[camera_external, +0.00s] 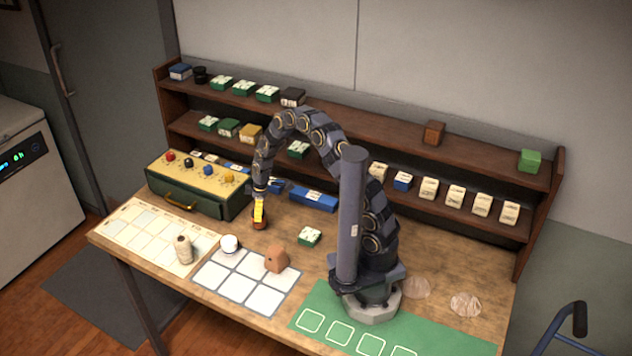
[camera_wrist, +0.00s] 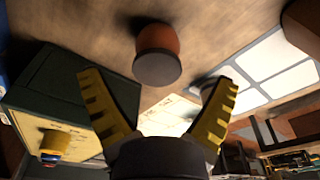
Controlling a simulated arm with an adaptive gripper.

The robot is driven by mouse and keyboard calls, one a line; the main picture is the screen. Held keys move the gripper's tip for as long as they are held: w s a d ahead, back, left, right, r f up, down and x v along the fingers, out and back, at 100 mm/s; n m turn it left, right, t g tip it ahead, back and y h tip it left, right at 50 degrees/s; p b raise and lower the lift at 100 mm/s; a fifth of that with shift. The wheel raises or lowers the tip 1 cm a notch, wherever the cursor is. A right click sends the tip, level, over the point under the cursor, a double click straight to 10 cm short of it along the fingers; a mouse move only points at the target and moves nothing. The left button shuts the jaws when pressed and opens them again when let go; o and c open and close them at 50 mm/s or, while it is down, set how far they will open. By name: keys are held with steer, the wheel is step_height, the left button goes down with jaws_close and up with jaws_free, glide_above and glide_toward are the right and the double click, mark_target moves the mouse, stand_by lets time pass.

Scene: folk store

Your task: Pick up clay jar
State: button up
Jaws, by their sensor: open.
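The clay jar (camera_wrist: 158,40) is a small orange-brown pot with a dark round lid. In the wrist view it stands on the wooden table beyond my fingertips, roughly centred between them, with a visible gap to both. In the outside view the jar (camera_external: 260,224) shows just below my yellow fingers, partly covered by them. My gripper (camera_external: 259,205) points down over it. In the wrist view my gripper (camera_wrist: 158,90) has its two yellow ribbed fingers spread wide, with nothing between them.
A green box with a cream knobbed top (camera_external: 198,182) stands left of the jar. A blue box (camera_external: 313,200) and a green-and-white packet (camera_external: 309,237) lie to the right. A white round item (camera_external: 229,244), beige bottle (camera_external: 184,250) and clay block (camera_external: 277,259) stand in front. Shelves (camera_external: 410,205) line the back.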

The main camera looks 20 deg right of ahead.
steer(key=f, duration=0.5)
steer(key=shift+w+a+f, duration=0.1)
steer(key=shift+w+f, duration=0.05)
steer(key=shift+w, duration=0.05)
steer(key=c, duration=1.2)
